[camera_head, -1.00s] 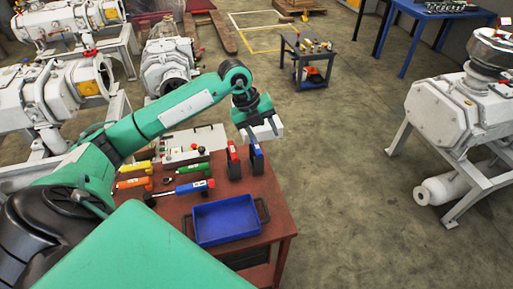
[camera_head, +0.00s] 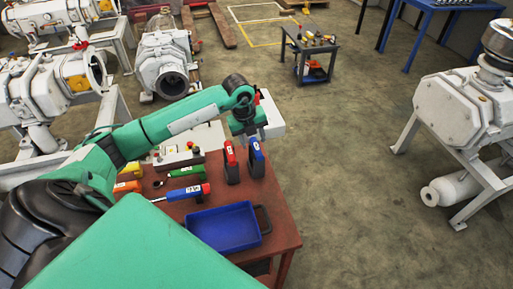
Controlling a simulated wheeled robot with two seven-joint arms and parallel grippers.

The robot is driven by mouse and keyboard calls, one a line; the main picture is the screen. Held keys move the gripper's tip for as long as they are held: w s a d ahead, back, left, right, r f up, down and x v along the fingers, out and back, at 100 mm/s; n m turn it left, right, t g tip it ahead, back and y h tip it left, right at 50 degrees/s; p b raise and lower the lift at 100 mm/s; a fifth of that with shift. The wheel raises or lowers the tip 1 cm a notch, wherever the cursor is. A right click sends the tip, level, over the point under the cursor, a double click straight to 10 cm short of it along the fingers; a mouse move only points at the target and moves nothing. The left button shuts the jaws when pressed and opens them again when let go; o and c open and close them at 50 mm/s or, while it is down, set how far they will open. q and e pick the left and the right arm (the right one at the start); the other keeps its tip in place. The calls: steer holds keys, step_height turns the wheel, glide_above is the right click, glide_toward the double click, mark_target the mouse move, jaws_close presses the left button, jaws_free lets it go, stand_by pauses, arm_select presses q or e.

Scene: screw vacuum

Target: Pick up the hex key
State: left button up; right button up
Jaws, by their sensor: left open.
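My left gripper (camera_head: 257,134) is open and points down over the far right part of the red-brown table (camera_head: 281,222). It is just above a blue upright holder (camera_head: 256,162). A similar red upright holder (camera_head: 231,163) stands to its left. I cannot make out a separate hex key; these dark-based holders may be hex key sets. The gripper's body hides the space directly behind the holders, and I cannot tell whether its fingers touch the blue one. My right gripper is not in view.
A blue tray (camera_head: 223,229) lies at the table's front. A blue-and-red screwdriver (camera_head: 184,193), a green-handled tool (camera_head: 187,172) and an orange one (camera_head: 128,186) lie to the left. A white control box (camera_head: 190,149) is behind. Open floor lies right of the table.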

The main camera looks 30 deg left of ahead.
mark_target(256, 147)
arm_select(q)
steer(key=shift+d+f, duration=0.1)
steer(key=shift+f, duration=0.3)
steer(key=shift+w+f, duration=0.1)
steer(key=shift+f, duration=0.1)
steer(key=f+p, duration=0.2)
steer(key=f, duration=0.1)
steer(key=w+f+p, duration=0.1)
steer(key=shift+d+f, duration=0.25)
steer(key=shift+d, duration=0.1)
steer(key=shift+f, duration=0.35)
steer(key=c, duration=0.9)
jaws_close()
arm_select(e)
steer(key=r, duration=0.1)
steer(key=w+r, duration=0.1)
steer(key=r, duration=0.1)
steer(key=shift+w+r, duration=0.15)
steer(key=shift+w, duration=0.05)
